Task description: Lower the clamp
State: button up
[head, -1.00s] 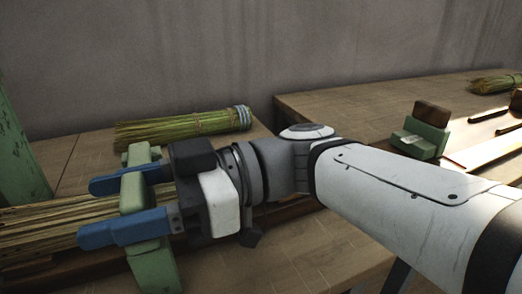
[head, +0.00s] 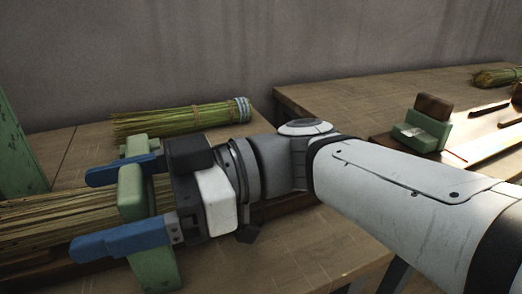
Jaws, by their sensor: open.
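The green clamp (head: 131,193) stands across a bundle of pale straw (head: 40,224) at the lower left, with its crossbar over the straw. Its near lower part (head: 156,268) shows below the near finger and its far end (head: 139,145) behind the far finger. My gripper (head: 82,212) is open, with its two blue fingers on either side of the clamp's middle bar. A gap shows between the bar and the fingers. The contact between clamp and straw is partly hidden by the near finger.
A tied green straw bundle (head: 180,118) lies on the bench behind my gripper. A green post (head: 18,150) rises at the left edge. Green and brown blocks (head: 425,130) and long bars (head: 490,140) lie on the right table (head: 340,100).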

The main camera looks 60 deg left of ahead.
jog(key=w, duration=0.2)
jog(key=w+p, duration=0.1)
jog(key=w, duration=0.1)
jog(key=w+d+p, duration=0.1)
jog(key=w, duration=0.1)
jog(key=shift+w+d+r, duration=0.1)
jog(key=shift+w, duration=0.3)
jog(key=shift+w+d, duration=0.1)
jog(key=shift+w, duration=0.3)
jog(key=shift+w+r+p, duration=0.1)
jog(key=shift+w+p, duration=0.15)
jog(key=shift+p, duration=0.3)
jog(key=w+d+r+m+t+y+p, duration=0.35)
jog(key=w+d+m+t+p, duration=1)
jog(key=w+m+p, duration=0.6)
jog(key=w+d+r+m+t+h+p, duration=0.2)
jog(key=d+p, duration=0.4)
jog(key=d, duration=0.3)
jog(key=w+d+r+m+t+h+p, duration=0.2)
jog(key=d+m+p, duration=0.4)
jog(key=d, duration=0.4)
jog(key=w+d+r+m+t+h+p, duration=0.2)
jog(key=d+m+p, duration=0.4)
jog(key=d, duration=0.4)
notch_tip(320, 180, up, 3)
jog(key=shift+w+f+t+h, duration=0.15)
jog(key=shift+w+t+h, duration=0.25)
jog(key=shift+w, duration=0.2)
